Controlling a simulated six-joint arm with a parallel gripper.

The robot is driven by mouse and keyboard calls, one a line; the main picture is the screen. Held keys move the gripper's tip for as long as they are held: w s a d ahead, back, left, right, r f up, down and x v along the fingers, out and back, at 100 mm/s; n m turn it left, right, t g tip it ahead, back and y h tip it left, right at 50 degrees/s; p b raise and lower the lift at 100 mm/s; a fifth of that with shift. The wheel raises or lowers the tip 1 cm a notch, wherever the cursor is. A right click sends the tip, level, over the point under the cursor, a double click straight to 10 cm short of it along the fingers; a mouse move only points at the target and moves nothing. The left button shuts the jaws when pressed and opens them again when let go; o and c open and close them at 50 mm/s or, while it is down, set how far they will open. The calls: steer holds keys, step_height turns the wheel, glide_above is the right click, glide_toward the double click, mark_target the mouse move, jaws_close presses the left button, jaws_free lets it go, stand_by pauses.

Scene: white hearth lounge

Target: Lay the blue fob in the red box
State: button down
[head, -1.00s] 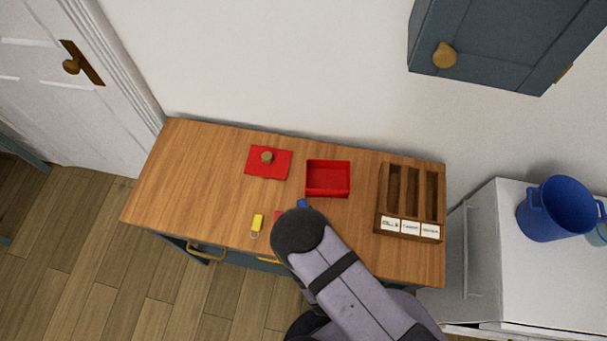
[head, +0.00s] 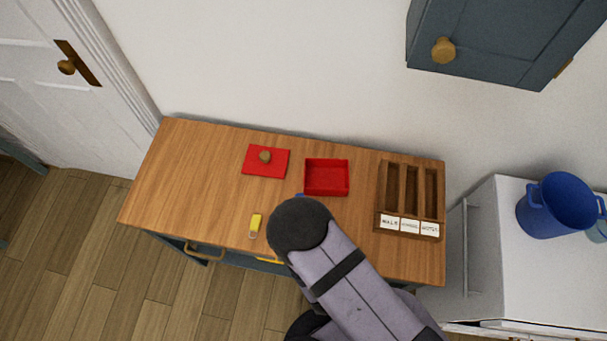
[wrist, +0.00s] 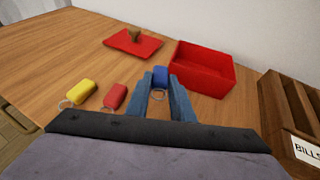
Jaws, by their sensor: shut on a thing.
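The blue fob (wrist: 160,76) with its metal ring is between the fingertips of my gripper (wrist: 162,90), which is shut on it. In the head view only a small blue bit shows past my arm. The open red box (wrist: 205,68) is just beyond and to the right of the fob in the wrist view. The box (head: 327,190) looks empty in the head view. The fob is outside the box, near its front left side; its height above the table is hard to tell.
The red lid (head: 262,170) with a knob lies left of the box. A yellow fob (wrist: 80,92) and a red fob (wrist: 115,96) lie at the left on the wooden top (head: 190,170). A labelled wooden sorter (head: 408,225) stands right of the box.

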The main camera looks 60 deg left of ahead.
steer(key=shift+r+b, duration=0.6)
steer(key=shift+r, duration=2.6)
steer(key=w+d+r+m+t+h, duration=0.1)
steer(key=w+d+m+t+h, duration=0.3)
steer(key=w, duration=0.4)
steer(key=w+d+r+m+t+h, duration=0.1)
steer(key=w+d+m+t+h, duration=0.15)
steer(key=w+d, duration=0.5)
steer(key=w+d+r+m+t+h, duration=0.25)
steer(key=w+d+m, duration=0.2)
steer(key=w, duration=0.55)
steer(key=w+d+m+g+h, duration=0.1)
steer(key=d+m+g+h, duration=0.2)
steer(key=d, duration=1)
steer(key=w+d+m+g+h, duration=0.2)
steer(key=d+m+h, duration=0.8)
steer(key=d, duration=0.4)
steer(key=shift+r+g+h, duration=0.35)
steer(key=shift+g+h, duration=0.05)
steer(key=shift+h, duration=0.2)
